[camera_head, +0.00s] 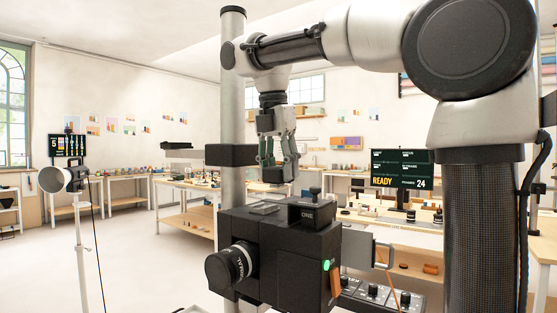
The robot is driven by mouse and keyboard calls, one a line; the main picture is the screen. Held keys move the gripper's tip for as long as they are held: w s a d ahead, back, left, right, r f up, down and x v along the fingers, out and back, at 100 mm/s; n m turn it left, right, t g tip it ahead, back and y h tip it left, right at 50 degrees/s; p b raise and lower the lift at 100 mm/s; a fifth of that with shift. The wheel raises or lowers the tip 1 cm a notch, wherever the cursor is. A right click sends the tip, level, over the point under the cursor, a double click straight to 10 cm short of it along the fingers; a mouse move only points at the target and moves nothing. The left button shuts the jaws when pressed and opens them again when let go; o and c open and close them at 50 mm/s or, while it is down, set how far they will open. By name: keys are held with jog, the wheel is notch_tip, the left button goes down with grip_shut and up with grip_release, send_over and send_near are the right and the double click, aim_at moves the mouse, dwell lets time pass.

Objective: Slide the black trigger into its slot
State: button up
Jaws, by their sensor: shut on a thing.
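My gripper (278,162) points down and is shut on a small black block (278,175), which looks like the trigger. It holds the block in the air above a black box camera (262,240). A gap shows between the block and the camera's top. The camera has a lens (231,265) facing lower left, a lit green button (327,266) on its right side and a raised part marked ONE (308,212) with a small knob on top. A flat grey plate (264,208) lies on its top, left of the raised part. I cannot make out the slot for certain.
A grey vertical pole (232,100) stands just behind and left of the camera. A control panel with knobs (375,294) and a screen reading READY (402,169) are to the right. A lamp on a stand (63,180) is far left. Workbenches line the back.

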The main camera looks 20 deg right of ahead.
aim_at(278, 185)
jog(key=shift+s+a+f, duration=0.15)
jog(key=shift+f, duration=1.5)
jog(key=shift+f, duration=0.35)
jog(key=shift+s+a, duration=0.75)
jog(key=shift+a, duration=0.25)
jog(key=shift+s+a, duration=0.7)
jog(key=shift+a, duration=0.3)
dwell(4.0)
